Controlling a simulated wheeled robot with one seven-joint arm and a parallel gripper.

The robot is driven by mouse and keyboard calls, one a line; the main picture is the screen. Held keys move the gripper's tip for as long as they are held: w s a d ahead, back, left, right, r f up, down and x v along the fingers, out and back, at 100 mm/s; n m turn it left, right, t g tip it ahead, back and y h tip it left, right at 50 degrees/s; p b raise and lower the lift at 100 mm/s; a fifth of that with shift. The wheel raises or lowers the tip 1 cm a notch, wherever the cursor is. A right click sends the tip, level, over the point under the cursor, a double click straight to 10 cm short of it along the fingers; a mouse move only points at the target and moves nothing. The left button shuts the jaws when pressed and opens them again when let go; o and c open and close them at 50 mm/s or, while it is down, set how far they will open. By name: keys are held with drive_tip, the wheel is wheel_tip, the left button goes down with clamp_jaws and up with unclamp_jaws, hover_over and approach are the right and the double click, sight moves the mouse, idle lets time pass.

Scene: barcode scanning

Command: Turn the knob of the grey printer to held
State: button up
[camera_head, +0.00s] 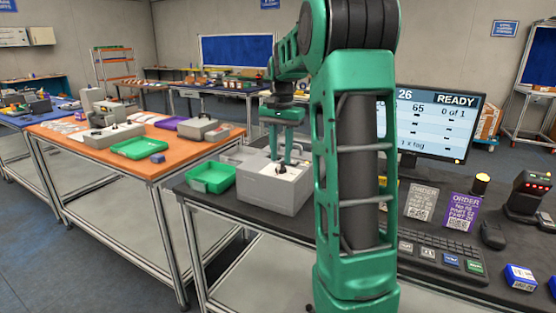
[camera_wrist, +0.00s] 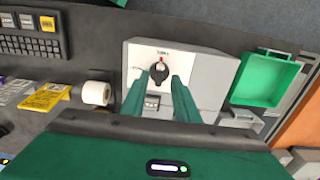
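The grey printer (camera_head: 268,204) stands on the dark table left of my arm. Its light top panel shows in the wrist view (camera_wrist: 205,75). A dark round knob (camera_wrist: 159,72) sits on that panel, with a red mark at its upper edge and small unreadable lettering above. In the head view the knob (camera_head: 280,169) is small, below my fingers. My gripper (camera_head: 283,158) points down over the panel. In the wrist view my gripper (camera_wrist: 159,78) is open, its green fingers left and right of the knob with gaps showing. Whether the tips reach down to knob height is unclear.
A green tray (camera_head: 212,177) is left of the printer. A white roll (camera_wrist: 96,93) is at its other side. A monitor (camera_head: 425,122), keyboard (camera_head: 437,245), order cards (camera_head: 421,202) and scanner (camera_head: 527,197) occupy the right. An orange table (camera_head: 75,138) stands further left.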

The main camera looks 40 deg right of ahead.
drive_tip(key=shift+f, duration=0.8)
drive_tip(key=shift+c, duration=0.3)
clamp_jaws()
